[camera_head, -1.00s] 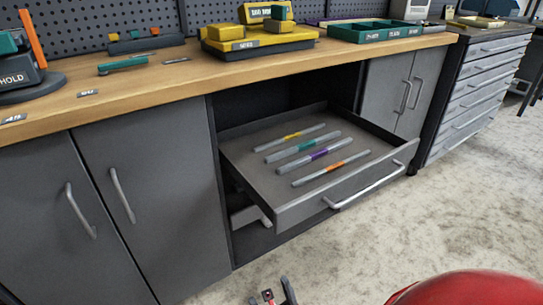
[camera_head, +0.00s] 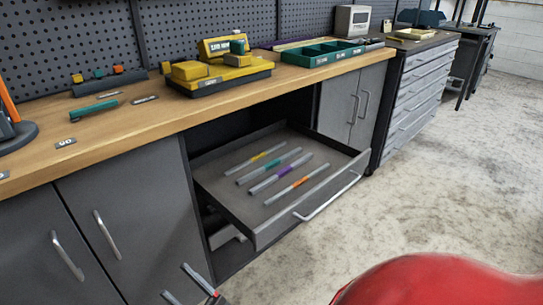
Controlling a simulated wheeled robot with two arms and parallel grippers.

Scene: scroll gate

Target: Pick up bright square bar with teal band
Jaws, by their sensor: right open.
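The bar with the teal band (camera_head: 269,168) lies flat in the open drawer (camera_head: 222,187), second from the far left of the row. It is pale grey and slim, with the teal band around its middle. Beside it lie similar bars with a yellow band (camera_head: 256,157), a purple band (camera_head: 281,174) and an orange band (camera_head: 298,184). They lie roughly parallel with gaps between them. My right gripper (camera_head: 176,281) shows at the bottom edge, open and empty, in front of the cabinet and well short of the drawer. My left gripper is out of view.
The drawer's front has a long handle (camera_head: 328,198). The wooden worktop (camera_head: 130,121) is above and behind it, carrying a yellow case (camera_head: 220,78) and a teal tray (camera_head: 320,54). Closed cabinet doors (camera_head: 115,215) flank the drawer. The floor at right (camera_head: 440,170) is clear.

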